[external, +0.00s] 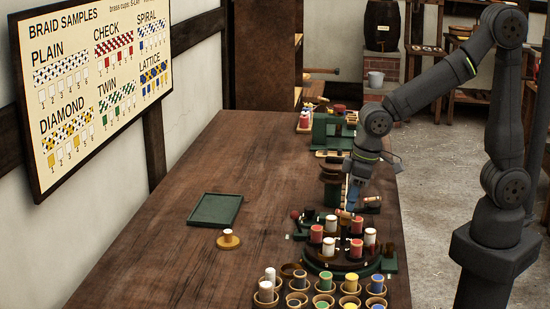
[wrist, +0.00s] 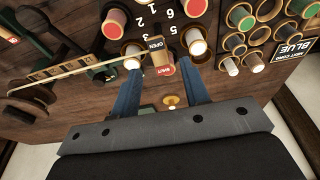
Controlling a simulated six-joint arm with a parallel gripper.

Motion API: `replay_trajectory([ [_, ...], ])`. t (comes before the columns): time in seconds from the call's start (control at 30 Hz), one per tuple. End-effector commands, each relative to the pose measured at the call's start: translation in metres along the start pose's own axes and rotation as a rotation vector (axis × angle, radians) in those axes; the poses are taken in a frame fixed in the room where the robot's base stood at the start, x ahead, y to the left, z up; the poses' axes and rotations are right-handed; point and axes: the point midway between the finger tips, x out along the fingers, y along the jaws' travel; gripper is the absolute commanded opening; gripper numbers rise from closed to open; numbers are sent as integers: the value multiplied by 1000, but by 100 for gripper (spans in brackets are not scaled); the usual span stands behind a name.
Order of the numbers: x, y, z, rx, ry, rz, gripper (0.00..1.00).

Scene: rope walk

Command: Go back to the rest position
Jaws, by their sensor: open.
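My gripper (external: 353,203) points down over the far side of a round dark-green braiding stand (external: 325,268) at the right of the table. In the wrist view my gripper (wrist: 164,76) has its two blue fingers apart, with nothing held between them. A small lever plate marked OPEN and SHUT (wrist: 157,45) lies beyond and between the fingertips; I cannot tell whether they touch it. Red bobbins (external: 316,234) and white bobbins (external: 331,223) stand upright on the stand. My fingertips are partly hidden behind it in the external view.
Several cups with coloured bobbins (external: 324,284) stand at the near table edge. A green device (external: 332,130) stands farther back.

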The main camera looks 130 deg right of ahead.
Motion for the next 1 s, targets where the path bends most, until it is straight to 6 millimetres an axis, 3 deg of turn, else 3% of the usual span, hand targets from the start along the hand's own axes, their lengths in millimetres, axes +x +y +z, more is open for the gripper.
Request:
replay_trajectory([
  [0.73,-147,0,0,-1,5,-1,42],
  [1.0,-87,0,1,0,-6,1,42],
])
